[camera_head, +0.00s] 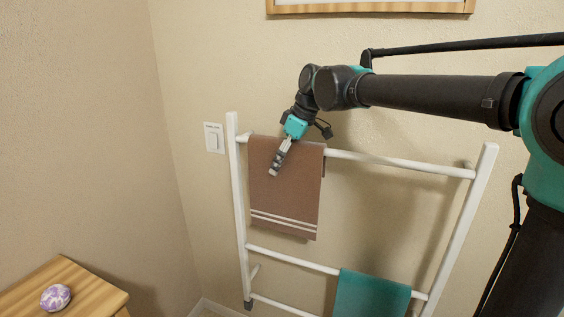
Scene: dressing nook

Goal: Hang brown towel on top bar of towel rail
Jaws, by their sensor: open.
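The brown towel (284,200) hangs draped over the top bar (405,164) of the white towel rail (238,205), near its left end. It hangs down flat, with two pale stripes near its lower edge. My gripper (274,171) is open, in front of the upper part of the towel, pointing down and to the left. It covers a small part of the cloth. I cannot tell whether the fingertips touch the towel.
A teal towel (372,295) hangs on a lower bar (292,260) at the right. A wooden table (88,280) with a purple and white ball (55,297) stands at lower left. A light switch (213,138) is on the wall. The top bar's right part is bare.

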